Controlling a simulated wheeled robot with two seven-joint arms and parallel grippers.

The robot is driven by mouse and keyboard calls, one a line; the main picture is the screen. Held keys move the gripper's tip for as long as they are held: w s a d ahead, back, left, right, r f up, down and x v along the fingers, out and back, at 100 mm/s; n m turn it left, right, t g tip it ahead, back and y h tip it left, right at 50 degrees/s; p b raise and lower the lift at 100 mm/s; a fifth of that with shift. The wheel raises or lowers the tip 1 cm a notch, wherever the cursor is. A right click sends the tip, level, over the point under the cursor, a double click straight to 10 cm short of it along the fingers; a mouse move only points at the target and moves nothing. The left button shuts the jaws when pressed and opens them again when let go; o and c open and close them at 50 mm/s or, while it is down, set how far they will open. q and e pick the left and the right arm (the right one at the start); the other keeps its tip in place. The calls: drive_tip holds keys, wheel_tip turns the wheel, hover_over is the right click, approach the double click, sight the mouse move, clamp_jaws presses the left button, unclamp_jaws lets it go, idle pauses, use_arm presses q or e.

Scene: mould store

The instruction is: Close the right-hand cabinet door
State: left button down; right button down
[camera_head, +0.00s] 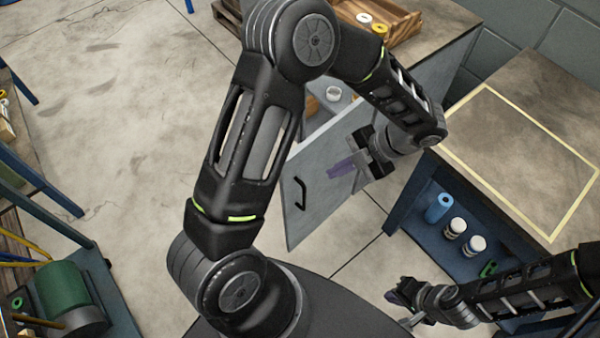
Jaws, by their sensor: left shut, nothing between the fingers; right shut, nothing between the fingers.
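The grey cabinet door (322,205) stands open, swung out from the cabinet (440,60), with a black bar handle (299,193) near its left edge. Part of the cabinet's inside shows above the door, past my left arm. My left gripper (338,168) is shut and empty, with its purple fingers pointing left over the door's face, to the right of the handle. I cannot tell whether the fingertips touch the door. My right gripper (408,308) is shut and empty at the lower right, apart from the door. My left arm hides part of the cabinet front.
A blue-framed bench (405,205) with a yellow-outlined top (530,150) stands right of the door. Its shelf holds a blue roll (438,208) and white-lidded jars (457,226). A wooden tray (398,22) sits on the cabinet. Open floor (110,130) lies left.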

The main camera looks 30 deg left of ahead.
use_arm(q)
drive_tip(key=shift+f, duration=0.15)
drive_tip(key=p, duration=0.1)
approach(288, 180)
wheel_tip(288, 180, down, 4)
drive_tip(key=s+a, duration=0.1)
drive_tip(key=s, duration=0.1)
drive_tip(key=shift+w+a, duration=0.3)
drive_tip(key=shift+a, duration=0.45)
drive_tip(key=shift+a+p, duration=0.1)
drive_tip(key=shift+p, duration=0.25)
